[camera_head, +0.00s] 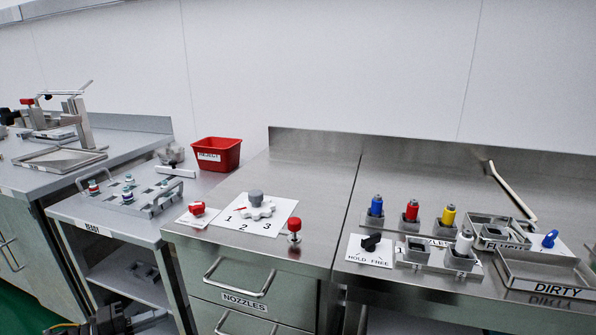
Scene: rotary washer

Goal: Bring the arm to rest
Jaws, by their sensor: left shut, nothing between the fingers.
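My left gripper (118,319) shows at the bottom left edge of the head view, dark and partly cut off by the frame. It is shut and empty, low in front of the shelved cart (125,237), apart from the things on the counters. My right gripper is not in view.
The middle counter (318,178) bears a white star-shaped dial (256,208) on a numbered card, two red knobs and a drawer marked NOZZLES (240,299). A red REJECT bin (217,153) stands behind.

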